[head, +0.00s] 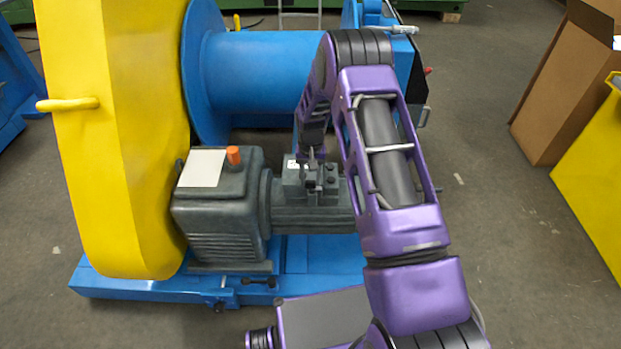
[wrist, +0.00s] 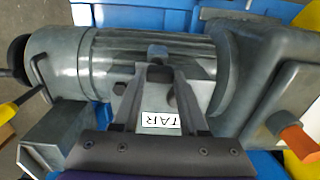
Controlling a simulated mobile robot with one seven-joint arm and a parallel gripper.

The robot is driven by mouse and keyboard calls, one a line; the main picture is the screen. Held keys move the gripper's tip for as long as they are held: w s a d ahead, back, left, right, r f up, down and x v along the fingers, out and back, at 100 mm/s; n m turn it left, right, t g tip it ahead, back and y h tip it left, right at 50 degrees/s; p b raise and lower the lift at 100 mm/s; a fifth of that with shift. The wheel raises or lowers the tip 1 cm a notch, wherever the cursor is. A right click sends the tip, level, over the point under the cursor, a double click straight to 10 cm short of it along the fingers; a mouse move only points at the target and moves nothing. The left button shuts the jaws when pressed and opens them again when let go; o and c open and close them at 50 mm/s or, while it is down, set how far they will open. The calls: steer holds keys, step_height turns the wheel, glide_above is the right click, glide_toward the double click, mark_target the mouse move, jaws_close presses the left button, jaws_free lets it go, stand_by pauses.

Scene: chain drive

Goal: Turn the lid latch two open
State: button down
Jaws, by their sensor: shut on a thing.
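The grey terminal box (head: 293,185) sits on top of the dark grey motor (head: 310,217). The box also shows in the wrist view (wrist: 203,86), with a white label (wrist: 160,119) seen between my fingers. My gripper (head: 313,178) is at the top of the box. In the wrist view its two fingers (wrist: 160,74) point at the box and are shut on a small part there, apparently a lid latch, mostly hidden by the fingertips. I cannot tell how far the latch is turned.
A gearbox (head: 220,205) with an orange cap (head: 233,155) stands left of the motor. A tall yellow guard (head: 115,130) and a blue drum (head: 260,75) rise behind. The blue base frame (head: 150,287) lies below.

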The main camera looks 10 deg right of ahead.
mark_target(310, 182)
steer(key=shift+c, duration=2.2)
jaws_free()
step_height(310, 182, up, 18)
steer(key=p, duration=0.2)
steer(key=shift+f, duration=0.25)
